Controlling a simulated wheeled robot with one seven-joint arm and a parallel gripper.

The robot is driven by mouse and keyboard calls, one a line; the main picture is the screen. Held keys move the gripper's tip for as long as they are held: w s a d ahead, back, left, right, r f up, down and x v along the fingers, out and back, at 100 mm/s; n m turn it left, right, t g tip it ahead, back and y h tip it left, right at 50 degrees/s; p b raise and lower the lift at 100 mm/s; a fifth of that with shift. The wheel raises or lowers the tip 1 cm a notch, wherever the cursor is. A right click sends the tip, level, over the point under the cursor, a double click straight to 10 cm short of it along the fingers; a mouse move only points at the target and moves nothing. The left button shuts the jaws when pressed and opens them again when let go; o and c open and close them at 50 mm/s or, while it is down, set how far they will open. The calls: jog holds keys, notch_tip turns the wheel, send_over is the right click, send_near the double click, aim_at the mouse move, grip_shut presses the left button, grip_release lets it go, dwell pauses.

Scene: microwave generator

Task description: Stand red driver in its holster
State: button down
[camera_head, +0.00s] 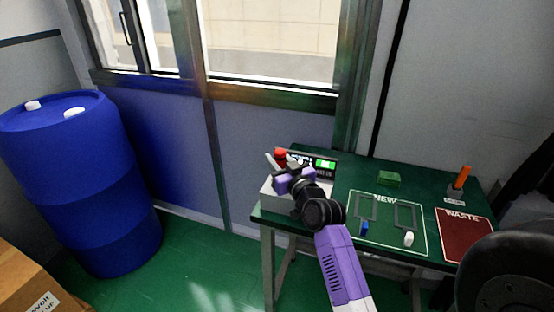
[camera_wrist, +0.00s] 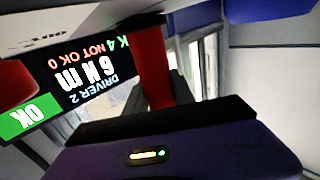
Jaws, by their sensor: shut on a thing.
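The red driver (camera_head: 280,154) is at the back left of the green table, beside the display unit. In the wrist view its red shaft-like body (camera_wrist: 153,70) stands between my grey fingers. My gripper (camera_head: 277,162) is shut on it, over the left end of the table. The driver's lower end is hidden. A small holster stand (camera_head: 454,196) at the table's right holds an upright orange driver (camera_head: 461,177). No empty holster can be made out clearly.
The display unit (camera_head: 325,164) has a green-lit panel; its screen (camera_wrist: 85,75) reads DRIVER 2, 6 N m and OK. A white box (camera_head: 284,196) is under my gripper. A green NEW mat (camera_head: 384,235), a blue piece (camera_head: 364,228), a white piece (camera_head: 409,239) and a red WASTE mat (camera_head: 466,240) lie right.

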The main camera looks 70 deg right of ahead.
jog(key=shift+f, duration=0.1)
dwell(0.3)
jog(key=c, duration=1.1)
grip_release()
jog(key=shift+o, duration=0.7)
jog(key=shift+f, duration=0.15)
jog(key=b+v, duration=0.1)
jog(key=v, duration=0.6)
jog(key=shift+s+a, duration=0.15)
jog(key=shift+a, duration=0.05)
jog(key=shift+s+a, duration=0.1)
jog(key=shift+s, duration=0.05)
